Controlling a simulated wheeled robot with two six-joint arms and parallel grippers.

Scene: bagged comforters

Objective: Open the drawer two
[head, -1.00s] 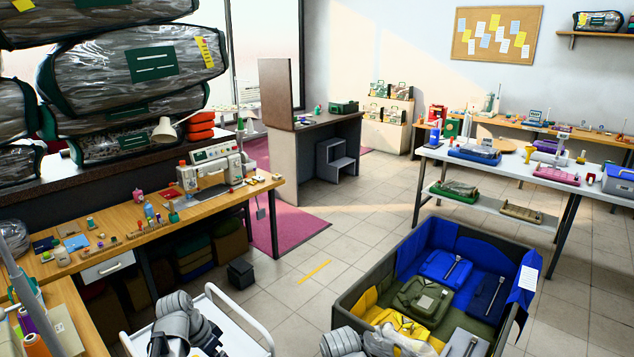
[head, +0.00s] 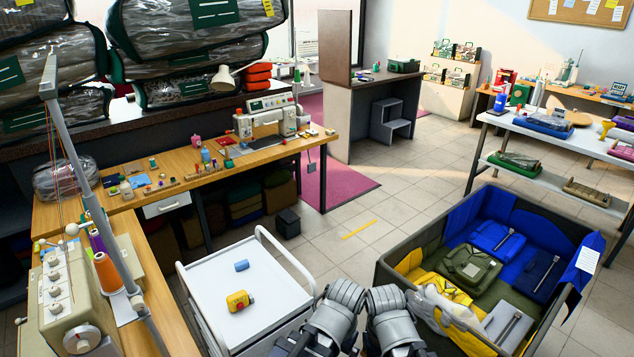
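A drawer with a white front (head: 167,204) and a small handle is under the wooden worktable (head: 185,178), left of centre. It looks shut. No number shows on the drawer. Grey links of my two arms are side by side at the bottom centre, right of the cart. My gripper fingertips do not show, and nothing of mine touches the drawer.
A large dark bin (head: 420,240) of folded bags stands at right. A sewing machine (head: 70,300) is at lower left. A small black bin (head: 287,223) stands behind the cart, with open tiled floor beside it.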

